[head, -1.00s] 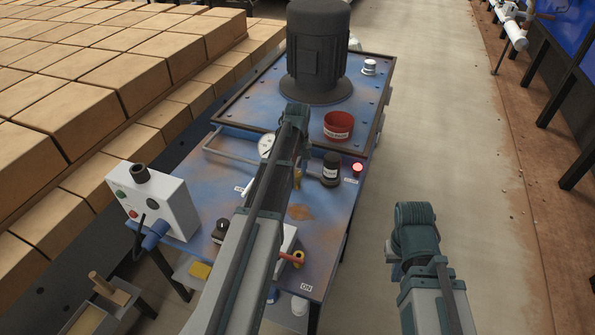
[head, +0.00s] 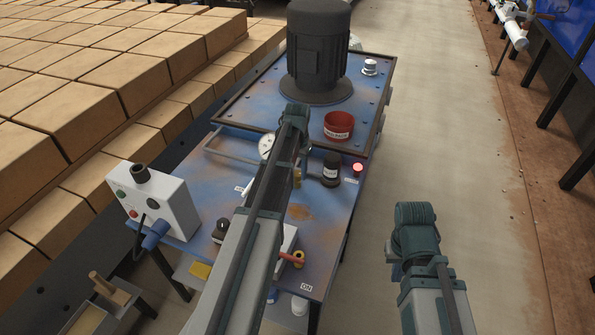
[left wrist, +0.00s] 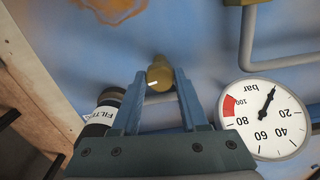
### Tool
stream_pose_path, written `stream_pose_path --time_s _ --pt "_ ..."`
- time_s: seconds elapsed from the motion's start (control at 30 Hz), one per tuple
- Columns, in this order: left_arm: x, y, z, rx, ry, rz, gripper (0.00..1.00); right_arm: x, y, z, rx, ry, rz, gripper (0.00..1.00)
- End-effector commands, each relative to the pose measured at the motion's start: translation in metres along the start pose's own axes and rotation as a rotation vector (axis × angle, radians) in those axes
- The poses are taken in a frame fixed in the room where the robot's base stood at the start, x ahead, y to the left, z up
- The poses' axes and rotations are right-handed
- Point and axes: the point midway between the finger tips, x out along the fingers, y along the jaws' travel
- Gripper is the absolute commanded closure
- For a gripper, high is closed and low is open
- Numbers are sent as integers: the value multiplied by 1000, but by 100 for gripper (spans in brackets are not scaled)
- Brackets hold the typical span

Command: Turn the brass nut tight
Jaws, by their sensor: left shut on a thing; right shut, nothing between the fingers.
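The brass nut (left wrist: 160,73) sits on a pipe over the blue panel, with a short pale mark on it. My left gripper (left wrist: 162,92) is shut on it, one finger at each side. In the head view the nut (head: 297,178) shows only as a small brassy patch beside my left forearm, which hides most of the left fingers. My right gripper (head: 398,268) hangs to the right of the bench, away from the nut; its fingers are mostly hidden, and it appears shut and empty.
A pressure gauge (left wrist: 266,119) and a dark filter (left wrist: 104,112) flank the nut closely. Behind stand a red cup (head: 338,126) and a large motor (head: 318,50). A lit red lamp (head: 358,167) is at right. The floor right of the bench is clear.

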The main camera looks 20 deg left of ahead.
Motion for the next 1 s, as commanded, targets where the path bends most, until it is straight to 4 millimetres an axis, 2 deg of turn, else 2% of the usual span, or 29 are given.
stream_pose_path --time_s 0.4,0.9,0.93,1.0 --pt "0 0 0 149 0 0 100 0 0 0 0 0 0 100" --pt "0 0 0 165 0 0 100 0 0 0 0 0 0 100" --pt "0 0 0 165 0 0 55 0 0 0 0 0 0 100" --pt "0 0 0 165 0 0 42 0 0 0 0 0 0 100"
